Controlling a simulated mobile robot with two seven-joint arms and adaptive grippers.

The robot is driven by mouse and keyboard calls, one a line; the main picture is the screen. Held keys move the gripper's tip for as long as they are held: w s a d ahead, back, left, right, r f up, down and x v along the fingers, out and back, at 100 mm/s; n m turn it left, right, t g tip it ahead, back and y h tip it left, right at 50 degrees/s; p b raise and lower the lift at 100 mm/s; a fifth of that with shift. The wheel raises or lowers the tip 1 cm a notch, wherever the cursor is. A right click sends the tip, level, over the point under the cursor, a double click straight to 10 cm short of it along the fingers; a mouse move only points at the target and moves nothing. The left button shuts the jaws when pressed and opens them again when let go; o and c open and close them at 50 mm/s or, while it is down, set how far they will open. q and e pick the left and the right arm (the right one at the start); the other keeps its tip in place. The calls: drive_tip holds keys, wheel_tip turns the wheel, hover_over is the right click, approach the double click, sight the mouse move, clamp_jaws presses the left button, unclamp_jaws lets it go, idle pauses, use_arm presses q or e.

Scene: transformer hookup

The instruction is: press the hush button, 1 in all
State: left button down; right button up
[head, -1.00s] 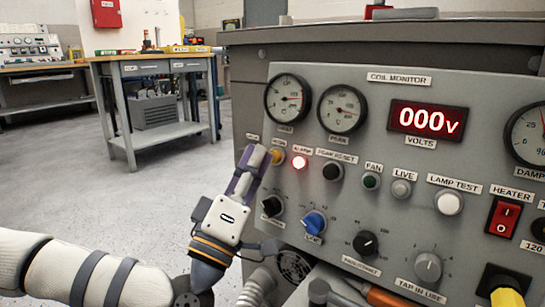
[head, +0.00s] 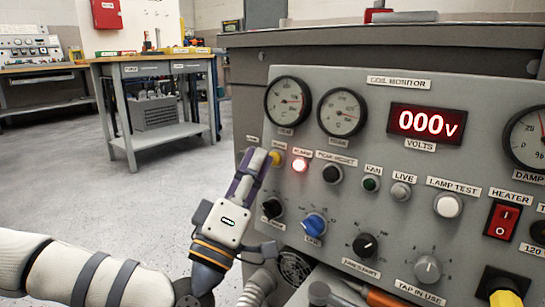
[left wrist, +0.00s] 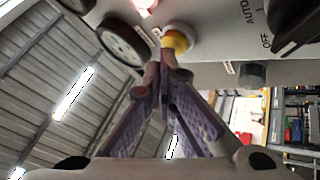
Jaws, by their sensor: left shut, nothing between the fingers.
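My right gripper is not in view.
A blue knob (head: 314,224) is lower on the panel. A workbench (head: 152,66) stands behind at left, with open floor before it.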

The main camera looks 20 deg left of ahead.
use_arm(q)
drive_tip(key=shift+s+a+r, duration=0.15)
drive_tip(key=shift+s+a, duration=0.05)
drive_tip(key=shift+s, duration=0.25)
drive_tip(key=s+p, duration=0.1)
drive_tip(key=s+a+p, duration=0.1)
drive_tip(key=s, duration=0.1)
drive_tip(key=s+p, duration=0.1)
drive_tip(key=shift+s+a+r+p, duration=0.3)
drive_tip(key=shift+s+r, duration=0.05)
drive_tip(key=shift+r, duration=0.05)
idle(0.3)
